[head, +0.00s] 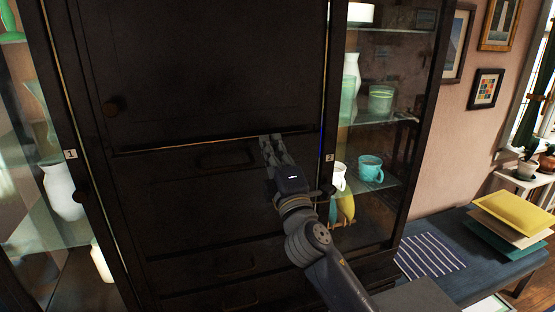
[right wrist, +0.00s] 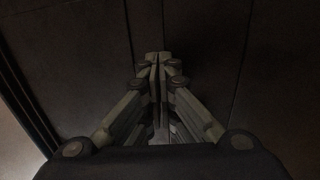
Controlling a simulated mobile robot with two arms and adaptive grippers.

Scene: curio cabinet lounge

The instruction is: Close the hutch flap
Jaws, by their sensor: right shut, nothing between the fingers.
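In the right wrist view the closed fingers (right wrist: 160,60) point at a dark panel; contact is unclear. My left gripper is not in view.
Dark drawers (head: 235,262) lie below the flap. Glass-fronted side compartments hold a white vase (head: 62,190) at left and a teal mug (head: 370,168) at right. A blue table (head: 450,226) with stacked cushions (head: 518,216) stands at right.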

